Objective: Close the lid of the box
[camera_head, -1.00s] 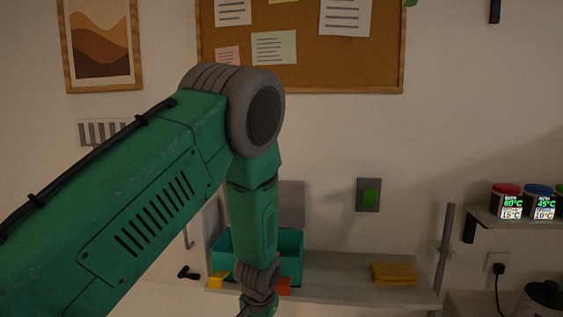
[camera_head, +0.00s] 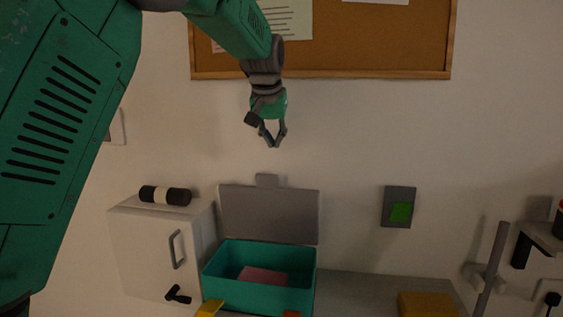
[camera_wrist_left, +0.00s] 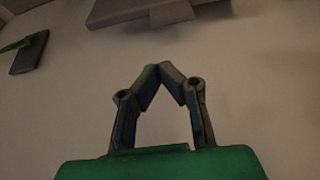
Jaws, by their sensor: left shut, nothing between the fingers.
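The teal box (camera_head: 259,294) stands open on the shelf, with a pink item (camera_head: 264,275) inside it. Its grey lid (camera_head: 268,214) stands upright at the back, against the wall, with a small tab (camera_head: 267,181) on its top edge. My left gripper (camera_head: 272,143) is shut and empty, in the air above the lid and apart from it. In the left wrist view the gripper's fingertips (camera_wrist_left: 159,70) meet, and a grey panel, likely the lid (camera_wrist_left: 125,10), shows at the top edge. My right gripper is not in view.
A white cabinet (camera_head: 145,250) with a handle stands left of the box, with a dark roll (camera_head: 165,196) on top. A yellow item (camera_head: 428,304) lies on the shelf (camera_head: 355,285) to the right. A green-buttoned wall switch (camera_head: 399,207) and a grey post (camera_head: 492,268) are further right.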

